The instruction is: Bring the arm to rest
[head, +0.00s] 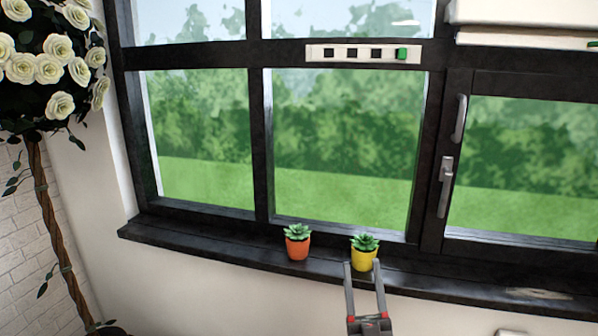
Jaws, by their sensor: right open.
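My right gripper (362,266) comes up from the bottom edge, right of centre, and is open. Its two grey fingers, with red parts near their base, point up toward the yellow pot (364,258) with a green succulent. The fingertips overlap the pot's lower edges in the picture; I cannot tell whether they touch it. The pot stands upright on the dark windowsill (190,238). My left gripper is not in view.
An orange pot (298,248) with a succulent stands on the sill left of the yellow one. A white strip (316,53) with dark squares and a green block is at the window frame. A white rose tree (48,68) stands left. A window handle (446,185) is at right.

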